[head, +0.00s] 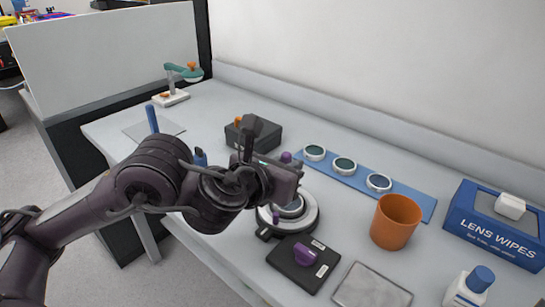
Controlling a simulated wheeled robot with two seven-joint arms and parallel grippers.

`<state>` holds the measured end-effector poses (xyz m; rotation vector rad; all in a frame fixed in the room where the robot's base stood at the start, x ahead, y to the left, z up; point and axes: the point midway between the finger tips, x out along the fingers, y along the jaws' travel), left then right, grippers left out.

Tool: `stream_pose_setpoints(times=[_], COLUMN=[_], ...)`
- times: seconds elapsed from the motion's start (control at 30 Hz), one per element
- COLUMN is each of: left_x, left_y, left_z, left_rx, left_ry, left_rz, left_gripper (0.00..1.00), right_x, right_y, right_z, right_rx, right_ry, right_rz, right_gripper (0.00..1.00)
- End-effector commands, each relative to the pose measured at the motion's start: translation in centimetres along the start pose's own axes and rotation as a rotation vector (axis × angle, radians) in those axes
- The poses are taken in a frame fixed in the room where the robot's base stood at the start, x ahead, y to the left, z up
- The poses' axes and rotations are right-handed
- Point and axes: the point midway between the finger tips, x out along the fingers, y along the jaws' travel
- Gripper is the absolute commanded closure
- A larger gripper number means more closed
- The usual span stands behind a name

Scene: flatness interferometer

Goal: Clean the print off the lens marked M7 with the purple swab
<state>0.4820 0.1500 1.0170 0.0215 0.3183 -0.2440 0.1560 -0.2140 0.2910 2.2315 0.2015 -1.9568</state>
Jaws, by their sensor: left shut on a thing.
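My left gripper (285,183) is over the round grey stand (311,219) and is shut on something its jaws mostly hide. Purple bits show just above it (286,157) and below it (276,217); they look like parts of the purple swab, but I cannot be sure. A round lens (291,208) sits in the stand, partly covered by the gripper. Three more round lenses, a left one (314,152), a middle one (344,165) and a right one (379,182), lie on a blue strip (418,205). No M7 mark or print is readable. My right gripper is out of view.
A black block with a purple knob (304,254) and a grey pad (372,288) lie in front. An orange cup (396,221), blue lens wipes box (494,226) and white bottle (468,290) stand right. A dark box (262,136) and a green-armed lamp (181,72) are behind.

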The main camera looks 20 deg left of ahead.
Motion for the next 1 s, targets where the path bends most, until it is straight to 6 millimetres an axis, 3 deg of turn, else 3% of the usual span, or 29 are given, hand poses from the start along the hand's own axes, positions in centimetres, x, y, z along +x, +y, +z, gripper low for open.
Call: stream_pose_setpoints(times=[0.03,0.17,1.0], left_x=[0.7,0.6,-1.5], left_y=[0.0,0.0,0.0], left_z=[-1.9,-1.7,4.3], left_rx=[0.0,0.0,0.001], left_ry=[0.0,-0.001,0.0], left_rz=[0.0,0.0,0.0], left_gripper=[1.0,1.0,1.0], right_x=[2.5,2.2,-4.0], right_y=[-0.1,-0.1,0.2], right_z=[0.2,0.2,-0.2], right_rx=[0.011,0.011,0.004], right_ry=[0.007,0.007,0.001], right_rz=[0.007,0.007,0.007], right_gripper=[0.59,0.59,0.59])
